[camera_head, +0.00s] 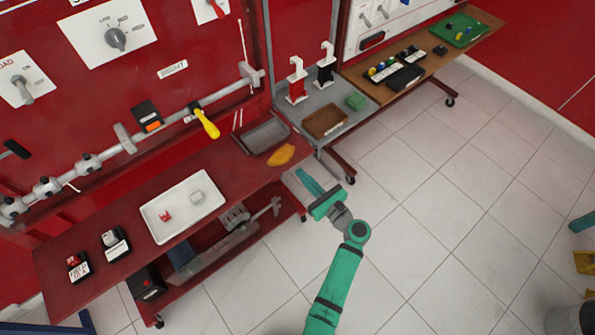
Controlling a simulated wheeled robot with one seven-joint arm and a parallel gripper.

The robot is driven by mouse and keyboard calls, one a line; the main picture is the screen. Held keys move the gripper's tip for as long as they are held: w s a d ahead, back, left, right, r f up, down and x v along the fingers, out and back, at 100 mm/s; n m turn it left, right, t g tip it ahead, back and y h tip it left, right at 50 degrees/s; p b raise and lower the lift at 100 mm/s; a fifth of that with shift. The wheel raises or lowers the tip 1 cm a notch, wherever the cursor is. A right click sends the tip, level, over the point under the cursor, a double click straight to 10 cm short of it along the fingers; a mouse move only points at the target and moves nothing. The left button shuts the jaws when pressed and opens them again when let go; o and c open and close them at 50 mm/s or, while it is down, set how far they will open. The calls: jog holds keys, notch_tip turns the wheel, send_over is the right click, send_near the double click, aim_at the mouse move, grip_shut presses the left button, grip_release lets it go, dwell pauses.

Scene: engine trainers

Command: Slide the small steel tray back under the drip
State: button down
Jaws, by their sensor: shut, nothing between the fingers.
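The small steel tray (264,135) is grey and shallow. It lies on the right end of the red bench, close to the back panel, and looks empty. An orange-yellow patch (281,155) lies on the bench just in front of the tray; I cannot tell if it is liquid or a cloth. A grey pipe (182,117) with a yellow lever (207,124) runs along the panel. Thin pale streaks show below it, left of the tray; no drop is clear. My gripper (305,177) is shut and empty, just off the bench's front right edge, apart from the tray.
A white tray (154,214) with a small red item and a pale block sits mid-bench. Black boxes (115,243) stand at the left end. A grey cart (345,120) with red and black bottles adjoins on the right. Open tiled floor (440,235) lies in front.

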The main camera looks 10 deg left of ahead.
jog(key=c, duration=2.4)
grip_release()
jog(key=shift+d, duration=0.2)
jog(key=shift+c, duration=0.2)
jog(key=o, duration=0.5)
jog(key=shift+s+a+f, duration=0.15)
jog(key=shift+s, duration=0.05)
jog(key=s+d+f+n+h, duration=0.2)
jog(key=s+f+n+h, duration=0.35)
jog(key=s, duration=0.55)
jog(key=s+d+f+n+h, duration=0.2)
jog(key=s+f+n+h, duration=0.4)
jog(key=s, duration=0.6)
jog(key=s+d+r+n+h, duration=0.25)
jog(key=s+r+n, duration=0.35)
jog(key=s, duration=0.4)
jog(key=s+r+n+t, duration=0.1)
jog(key=s+r+n, duration=0.2)
jog(key=r, duration=0.5)
jog(key=s+r+n+t, duration=0.2)
jog(key=r+n, duration=0.4)
jog(key=r, duration=0.3)
jog(key=shift+s+a+y, duration=0.2)
jog(key=shift+s+y, duration=0.2)
jog(key=shift+s, duration=0.35)
jog(key=shift+w+d, duration=0.1)
jog(key=shift+w, duration=0.05)
